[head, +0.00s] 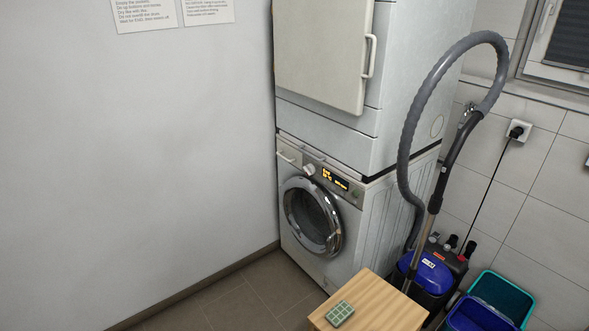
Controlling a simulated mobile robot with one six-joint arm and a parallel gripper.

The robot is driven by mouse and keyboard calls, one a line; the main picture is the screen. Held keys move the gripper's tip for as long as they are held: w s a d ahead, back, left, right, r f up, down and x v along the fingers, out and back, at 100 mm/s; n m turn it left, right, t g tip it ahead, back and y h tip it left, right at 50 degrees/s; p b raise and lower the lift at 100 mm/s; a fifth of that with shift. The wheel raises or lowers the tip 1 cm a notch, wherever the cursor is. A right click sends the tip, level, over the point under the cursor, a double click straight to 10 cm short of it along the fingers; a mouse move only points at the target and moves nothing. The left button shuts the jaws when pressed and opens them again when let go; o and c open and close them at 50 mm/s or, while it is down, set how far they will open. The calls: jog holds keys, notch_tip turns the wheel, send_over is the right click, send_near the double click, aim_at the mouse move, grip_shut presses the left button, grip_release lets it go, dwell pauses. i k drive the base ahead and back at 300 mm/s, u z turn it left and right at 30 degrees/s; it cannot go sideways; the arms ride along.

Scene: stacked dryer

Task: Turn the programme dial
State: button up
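The programme dial (309,170) is a small round pale knob on the control panel of the lower machine (352,222), left of a lit amber display (334,180). Its pointer position is too small to read. The lower machine has a round door (313,217) with a chrome ring, which looks shut. A white dryer (321,58) with a handle (371,56) stands stacked on top. My gripper is not in this view.
A wooden-topped stool or table (375,305) with a green gridded item (340,313) stands in front at right. A blue vacuum (430,272) with a tall grey hose (409,130) and teal and blue tubs (505,295) stand further right. Some floor (245,305) is clear at left.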

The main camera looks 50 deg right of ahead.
aim_at(310, 171)
jog(key=u, duration=0.05)
jog(key=i, duration=1.15)
jog(key=u, duration=0.05)
